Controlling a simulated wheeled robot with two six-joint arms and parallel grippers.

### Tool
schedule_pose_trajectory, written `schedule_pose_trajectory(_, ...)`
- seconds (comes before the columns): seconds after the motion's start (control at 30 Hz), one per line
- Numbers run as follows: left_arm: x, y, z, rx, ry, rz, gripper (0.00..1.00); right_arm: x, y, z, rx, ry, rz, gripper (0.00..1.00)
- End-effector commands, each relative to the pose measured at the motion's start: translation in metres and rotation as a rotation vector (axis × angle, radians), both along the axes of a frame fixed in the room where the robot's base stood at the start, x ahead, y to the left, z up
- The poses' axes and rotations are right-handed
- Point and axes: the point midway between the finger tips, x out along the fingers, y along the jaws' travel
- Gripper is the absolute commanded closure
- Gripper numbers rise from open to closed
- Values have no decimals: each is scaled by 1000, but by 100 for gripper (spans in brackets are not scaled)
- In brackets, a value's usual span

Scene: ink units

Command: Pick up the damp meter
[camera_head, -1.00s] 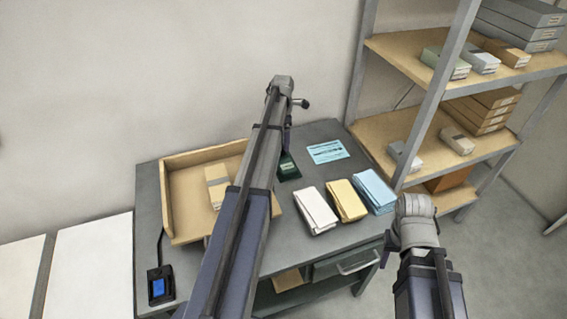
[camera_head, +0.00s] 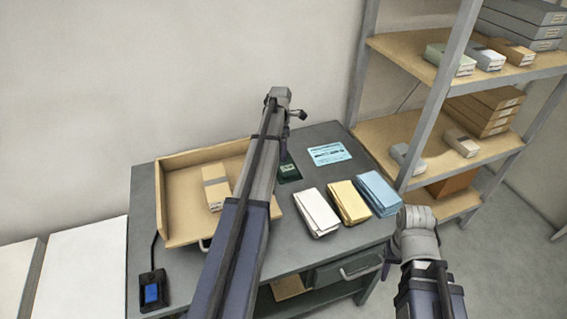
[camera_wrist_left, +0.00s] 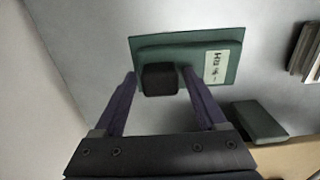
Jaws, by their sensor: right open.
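The thing I take for the damp meter is a dark green body with a pale label, lying on the worktop (camera_head: 262,255); it shows in the head view (camera_head: 288,173), partly hidden by my left arm. In the left wrist view the green body (camera_wrist_left: 195,56) has a black block (camera_wrist_left: 160,79) on its near side. My left gripper (camera_wrist_left: 160,88) is open, with its fingers on either side of the black block and small gaps visible. In the head view its fingers (camera_head: 285,150) are mostly hidden. My right gripper (camera_head: 386,258) is open and empty, in front of the desk.
A wooden tray (camera_head: 180,190) with a tan box (camera_head: 216,187) is left of my left arm. White (camera_head: 316,212), yellow (camera_head: 347,202) and blue packets (camera_head: 378,193) lie to the right. A blue-screen device (camera_head: 153,291) is front left. Shelves (camera_head: 400,130) stand right.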

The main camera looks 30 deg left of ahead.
Motion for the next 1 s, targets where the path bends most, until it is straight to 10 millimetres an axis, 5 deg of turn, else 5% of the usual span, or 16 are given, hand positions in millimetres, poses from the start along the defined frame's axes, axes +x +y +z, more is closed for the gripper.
schedule_pose_trajectory(0.63, 0, 0, 0, 0, 0, 0, 100, 0, 0, 0, 0, 0, 0, 50)
schedule_pose_trajectory(1.0, 0, 0, 0, 0, 0, 0, 100, 0, 0, 0, 0, 0, 0, 50)
